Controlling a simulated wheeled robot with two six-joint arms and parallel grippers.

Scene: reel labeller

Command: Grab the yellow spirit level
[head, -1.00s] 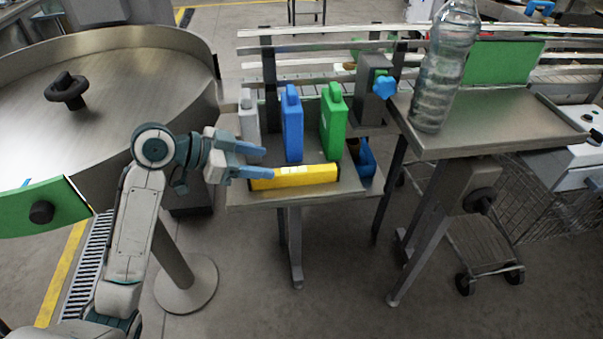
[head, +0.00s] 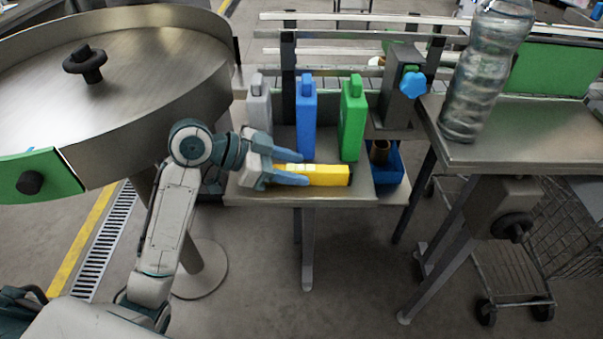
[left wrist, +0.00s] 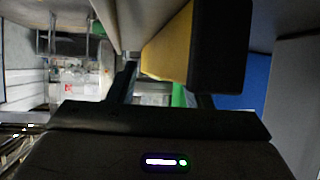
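The yellow spirit level (head: 330,175) lies along the front edge of a small metal table, its dark end cap to the right. My left gripper (head: 304,170) reaches over its left end from the left. The fingers are apart, one on the far side and one in front of the level, and hide part of it. In the left wrist view the level's yellow side (left wrist: 168,48) and black end (left wrist: 221,45) show close ahead of the spread fingers. Whether a finger touches it I cannot tell. My right gripper is not in view.
Grey (head: 258,103), blue (head: 306,118) and green (head: 351,118) containers stand just behind the level. A blue bin (head: 392,170) is at its right. A clear bottle (head: 480,75) stands on the right table (head: 520,135). A large round metal turntable (head: 140,65) is at left.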

